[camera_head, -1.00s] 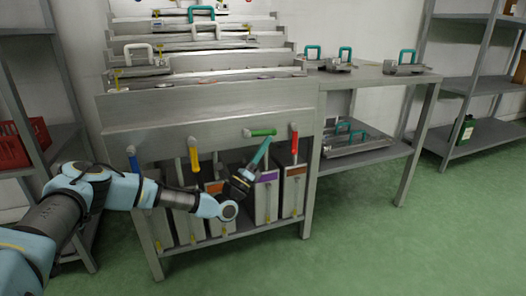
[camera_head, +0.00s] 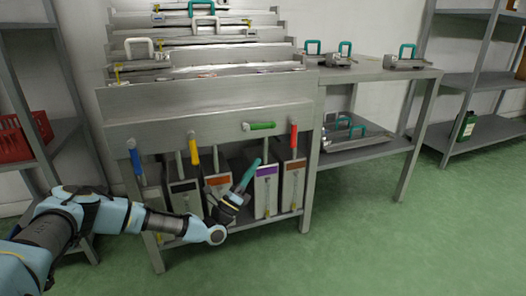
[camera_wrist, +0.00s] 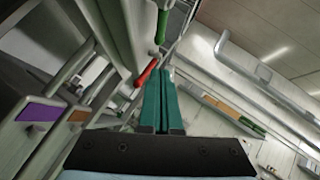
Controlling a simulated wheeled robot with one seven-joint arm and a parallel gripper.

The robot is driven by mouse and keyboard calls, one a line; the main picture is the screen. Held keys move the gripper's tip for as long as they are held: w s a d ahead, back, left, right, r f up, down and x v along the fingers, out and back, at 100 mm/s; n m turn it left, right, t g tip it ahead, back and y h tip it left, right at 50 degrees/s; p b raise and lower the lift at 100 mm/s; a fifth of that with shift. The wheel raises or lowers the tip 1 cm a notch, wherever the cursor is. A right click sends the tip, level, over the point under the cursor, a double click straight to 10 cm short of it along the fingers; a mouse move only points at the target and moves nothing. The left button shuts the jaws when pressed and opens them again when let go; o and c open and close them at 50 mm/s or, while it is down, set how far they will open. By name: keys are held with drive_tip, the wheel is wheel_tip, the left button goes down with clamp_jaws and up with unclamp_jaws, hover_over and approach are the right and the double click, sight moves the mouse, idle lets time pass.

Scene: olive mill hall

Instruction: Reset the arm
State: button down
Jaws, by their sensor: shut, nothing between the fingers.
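My arm reaches in from the lower left in the head view. My gripper (camera_head: 252,172) is in front of the bins under the steel bench (camera_head: 205,128), with its teal fingers pointing up and slightly right. In the wrist view the two teal fingers of my gripper (camera_wrist: 163,100) lie together, with nothing seen between them. The fingers appear just left of the purple-labelled bin (camera_head: 266,192); whether they touch anything cannot be told.
Blue (camera_head: 135,160), yellow (camera_head: 193,150), green (camera_head: 262,125) and red (camera_head: 294,137) handles line the bench front. A side table (camera_head: 385,75) with teal-handled trays stands right. A red crate (camera_head: 22,140) sits on the left shelf. The green floor (camera_head: 350,245) is clear at right.

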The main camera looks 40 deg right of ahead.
drive_tip(key=shift+v, duration=1.85)
